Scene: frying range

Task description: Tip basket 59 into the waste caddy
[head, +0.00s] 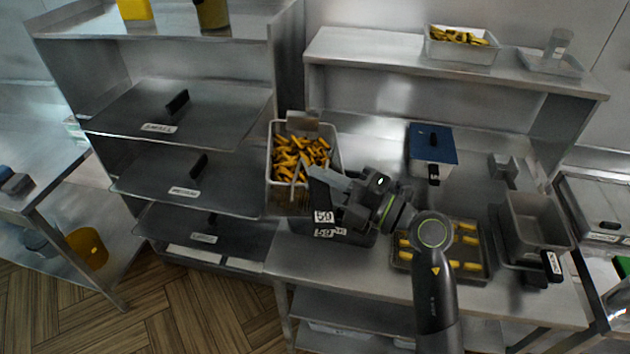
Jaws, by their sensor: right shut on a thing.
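Basket 59 (276,177) is a pale metal basket filled with yellow-orange fries, on the left part of the steel counter. Its black handle carries a "59" label (323,216) and points toward the front. My right gripper (326,184) is shut on the handle, and its arm reaches in from the front right. The gripper hides part of the handle and the basket's near side. I cannot tell whether the basket touches the counter. I cannot tell which container is the waste caddy. My left gripper is not in view.
A second "59" label (323,233) sits on a dark block below the handle. A tray of yellow pieces (480,277), a blue-topped container (432,143) and an empty grey basket (537,218) stand to the right. Labelled shelves (225,112) stand left; a yellow bucket (88,248) is low left.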

